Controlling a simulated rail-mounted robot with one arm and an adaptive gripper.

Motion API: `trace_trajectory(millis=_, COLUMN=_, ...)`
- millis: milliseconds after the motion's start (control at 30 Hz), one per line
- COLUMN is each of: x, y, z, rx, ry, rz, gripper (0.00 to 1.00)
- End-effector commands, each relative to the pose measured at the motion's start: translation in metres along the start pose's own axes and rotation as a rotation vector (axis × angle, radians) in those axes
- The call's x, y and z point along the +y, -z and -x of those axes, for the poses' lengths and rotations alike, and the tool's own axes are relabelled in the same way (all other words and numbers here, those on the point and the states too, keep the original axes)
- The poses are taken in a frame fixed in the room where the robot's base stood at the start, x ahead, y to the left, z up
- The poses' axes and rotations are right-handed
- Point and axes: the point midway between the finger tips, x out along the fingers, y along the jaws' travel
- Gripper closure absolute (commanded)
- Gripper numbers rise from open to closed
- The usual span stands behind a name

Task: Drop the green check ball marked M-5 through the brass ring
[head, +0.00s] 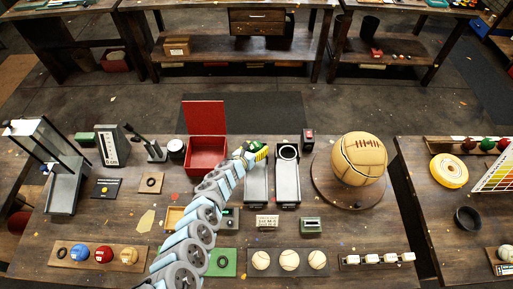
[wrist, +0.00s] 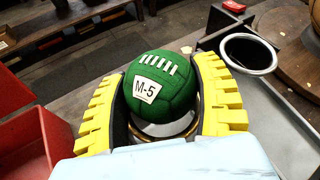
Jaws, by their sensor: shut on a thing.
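The green ball (wrist: 165,100), with white lacing and a white label reading M-5, is between the yellow fingers of my gripper (head: 256,152) in the wrist view. My gripper is shut on it. A brass-coloured ring (wrist: 168,137) shows just below the ball and is partly hidden by it. The ball overlaps this ring in the wrist view; I cannot tell the height between them. In the head view my gripper is over the far end of the left grey tray (head: 257,188), and the ball is mostly hidden by the fingers.
A silver ring (wrist: 248,53) tops the neighbouring grey tray (head: 287,185) to the right. An open red box (head: 206,155) stands close on the left. A large tan ball (head: 358,158) rests on a round board farther right. Several small items lie along the table's front.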

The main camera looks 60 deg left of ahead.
Motion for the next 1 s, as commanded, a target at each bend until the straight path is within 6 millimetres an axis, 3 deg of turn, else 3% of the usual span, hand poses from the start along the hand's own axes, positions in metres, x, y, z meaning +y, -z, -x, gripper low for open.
trace_trajectory(millis=200, x=-0.0001, y=-0.0008, z=0.0, rx=-0.001, ry=0.0, rz=-0.001, gripper=0.74)
trace_trajectory(millis=233, x=-0.0002, y=-0.0008, z=0.0, rx=-0.001, ry=0.0, rz=-0.001, gripper=0.31)
trace_trajectory(millis=333, x=-0.0001, y=-0.0008, z=0.0, rx=-0.001, ry=0.0, rz=-0.001, gripper=0.03)
trace_trajectory(millis=1000, x=-0.0012, y=-0.0042, z=0.0013, rx=-0.001, ry=0.001, rz=-0.001, gripper=0.01)
